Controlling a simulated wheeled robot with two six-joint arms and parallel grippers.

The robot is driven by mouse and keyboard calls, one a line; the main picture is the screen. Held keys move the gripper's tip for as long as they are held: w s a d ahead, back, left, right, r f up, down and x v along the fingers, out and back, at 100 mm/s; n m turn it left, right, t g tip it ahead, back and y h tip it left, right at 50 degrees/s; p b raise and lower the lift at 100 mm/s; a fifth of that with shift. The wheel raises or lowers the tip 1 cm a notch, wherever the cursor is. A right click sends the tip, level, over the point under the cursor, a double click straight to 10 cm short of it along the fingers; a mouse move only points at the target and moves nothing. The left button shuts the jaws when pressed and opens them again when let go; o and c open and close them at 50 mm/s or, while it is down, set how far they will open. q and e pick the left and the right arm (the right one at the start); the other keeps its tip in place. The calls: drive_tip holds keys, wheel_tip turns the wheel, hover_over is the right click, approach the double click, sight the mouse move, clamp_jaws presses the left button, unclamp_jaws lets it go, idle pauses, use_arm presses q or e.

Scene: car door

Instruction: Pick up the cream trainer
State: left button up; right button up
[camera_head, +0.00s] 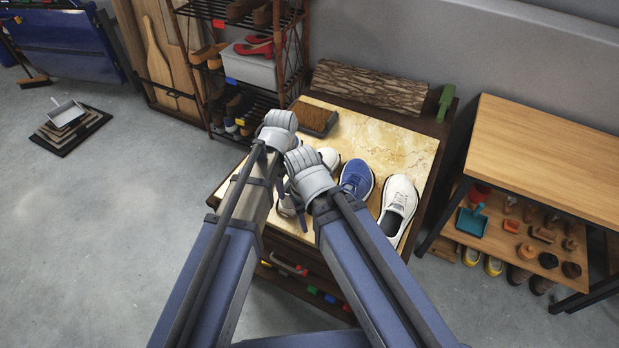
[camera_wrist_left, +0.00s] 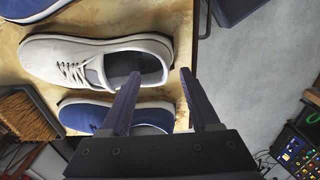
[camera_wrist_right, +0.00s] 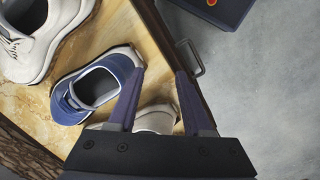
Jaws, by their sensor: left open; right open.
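Two pale trainers and a blue one show on the marble top in the head view. One cream trainer (camera_head: 328,157) is partly hidden behind my arms; it fills the left wrist view (camera_wrist_left: 50,55), toe left, heel beside the fingers. The other, off-white trainer (camera_head: 400,195) lies at the right; it is at top left in the right wrist view (camera_wrist_right: 62,30). My left gripper (camera_wrist_left: 159,75) is open and empty by the first trainer's heel; contact cannot be told. My right gripper (camera_wrist_right: 160,74) is open, with part of that pale shoe (camera_wrist_right: 155,116) showing beyond its fingers.
A blue trainer (camera_head: 357,178) lies between the pale pair. Another blue shoe (camera_wrist_left: 85,115) lies on the other side, hidden by my arms in the head view. A brush (camera_head: 315,118) and log (camera_head: 370,88) are behind. A wooden table (camera_head: 545,155) stands right.

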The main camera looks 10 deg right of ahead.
use_arm(q)
drive_tip(key=shift+s+f+b, duration=0.15)
drive_tip(key=shift+f+b, duration=1.2)
drive_tip(key=shift+s+f+b, duration=0.15)
drive_tip(key=shift+f+b, duration=1.15)
drive_tip(key=shift+r, duration=0.1)
clamp_jaws()
